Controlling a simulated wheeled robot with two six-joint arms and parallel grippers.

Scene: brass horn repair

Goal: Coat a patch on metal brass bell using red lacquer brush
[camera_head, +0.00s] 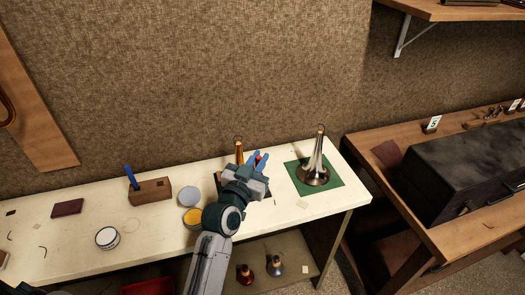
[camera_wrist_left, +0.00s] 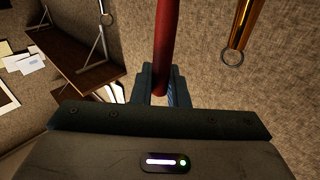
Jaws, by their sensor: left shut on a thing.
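My left gripper (camera_head: 258,162) is shut on a red rod-like handle, the red lacquer brush (camera_wrist_left: 167,45), which stands up between the fingers in the left wrist view. The brush's bristles are hidden. A golden brass horn (camera_head: 239,150) stands just behind and left of the gripper; its tube (camera_wrist_left: 242,25) with a ring at the end shows at the upper right of the wrist view. A paler, silvery metal bell (camera_head: 314,168) stands flared end down on a green mat (camera_head: 332,189), right of the gripper and apart from it. My right gripper is not in view.
On the white table (camera_head: 60,248) are a wooden block (camera_head: 152,191) with a blue handle, a white tin (camera_head: 107,239), a grey disc (camera_head: 190,197) and a yellow-topped tin (camera_head: 191,217). A dark case (camera_head: 460,170) sits on the right bench. Small horns stand on the lower shelf.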

